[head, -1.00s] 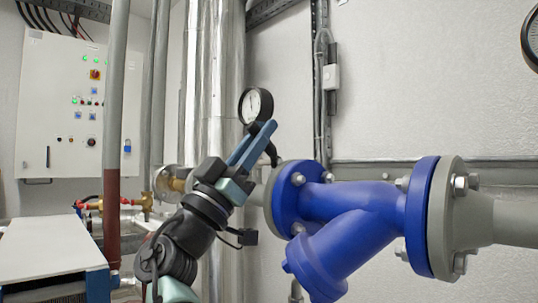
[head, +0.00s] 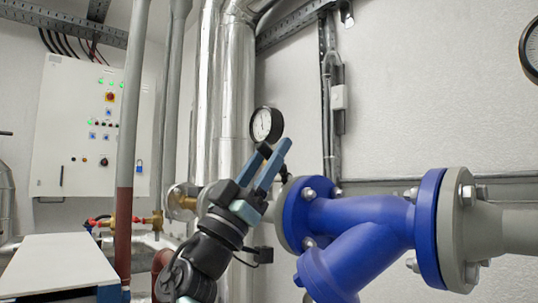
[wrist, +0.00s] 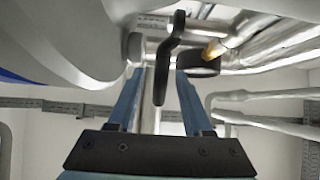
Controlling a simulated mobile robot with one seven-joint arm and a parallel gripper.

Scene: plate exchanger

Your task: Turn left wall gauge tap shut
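The left wall gauge (head: 266,124) is a round white dial with a black rim, in front of the silver pipes in the head view. Its tap has a black lever (wrist: 168,60), seen in the wrist view hanging down between my two blue fingers. In the head view only a small dark part of the tap (head: 284,171) shows behind my gripper. My gripper (head: 276,146) is open, its fingertips just below the gauge. In the wrist view my gripper (wrist: 159,72) has a gap on both sides of the lever; contact is not visible.
A blue flanged valve body (head: 358,222) on a grey pipe stands close to the right of my gripper. Silver pipes (head: 222,90) rise behind it. A second gauge (head: 531,48) is at the right edge. A white control cabinet (head: 85,125) is at the left.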

